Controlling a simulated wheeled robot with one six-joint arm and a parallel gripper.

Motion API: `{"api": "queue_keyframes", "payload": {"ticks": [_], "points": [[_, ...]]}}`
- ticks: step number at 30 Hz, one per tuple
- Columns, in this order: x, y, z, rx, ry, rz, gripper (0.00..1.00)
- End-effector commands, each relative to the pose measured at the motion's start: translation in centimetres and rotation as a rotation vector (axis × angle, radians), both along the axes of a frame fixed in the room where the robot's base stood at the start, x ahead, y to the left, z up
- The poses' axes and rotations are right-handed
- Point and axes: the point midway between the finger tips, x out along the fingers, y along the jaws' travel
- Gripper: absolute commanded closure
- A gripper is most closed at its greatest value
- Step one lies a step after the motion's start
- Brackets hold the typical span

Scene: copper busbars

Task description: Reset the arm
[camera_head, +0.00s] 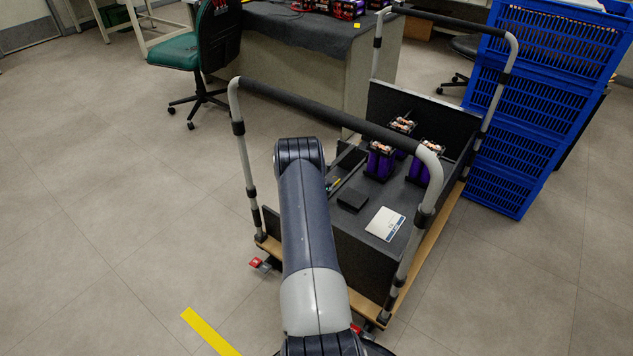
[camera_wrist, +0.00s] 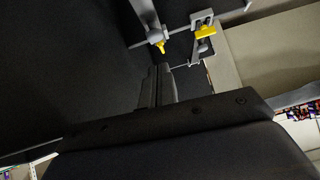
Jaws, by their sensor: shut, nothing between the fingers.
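My gripper (camera_wrist: 158,72) shows in the wrist view with its two dark fingers close together, shut and empty. Beyond the fingertips are grey metal fittings with yellow parts (camera_wrist: 205,32) against a dark surface; I cannot tell whether the fingers touch them. In the head view my arm reaches up from the bottom middle over the near end of a trolley (camera_head: 385,294), and the gripper is hidden there. Several purple blocks with coppery tops (camera_head: 380,160) stand on the trolley's dark top.
A black box (camera_head: 352,200) and a white flat item (camera_head: 385,224) lie on the trolley's top. Its handle bar (camera_head: 320,112) rises near my arm. Stacked blue crates (camera_head: 515,140) stand at right, a green chair (camera_head: 174,53) and desk (camera_head: 295,60) behind. The floor at left is clear.

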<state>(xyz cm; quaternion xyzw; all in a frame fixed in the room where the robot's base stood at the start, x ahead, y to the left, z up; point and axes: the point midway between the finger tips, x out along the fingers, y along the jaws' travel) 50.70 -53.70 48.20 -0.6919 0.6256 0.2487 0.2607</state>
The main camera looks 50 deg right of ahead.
Motion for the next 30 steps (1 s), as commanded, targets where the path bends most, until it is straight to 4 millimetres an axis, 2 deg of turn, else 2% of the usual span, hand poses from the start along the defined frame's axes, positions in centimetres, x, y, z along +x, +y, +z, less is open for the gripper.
{"api": "queue_keyframes", "payload": {"ticks": [1, 6, 12, 18, 30], "points": [[0.0, 0.7, 1.0, 0.0, 0.001, 0.002, 1.0], [-0.3, 2.9, 2.9, 0.0, 0.001, 0.003, 1.0], [-0.6, 4.8, 4.4, 0.0, 0.001, 0.002, 1.0], [-0.7, 5.4, 4.9, 0.0, 0.001, 0.001, 1.0], [-0.7, 5.0, 4.5, -0.001, -0.001, -0.001, 1.0]]}}
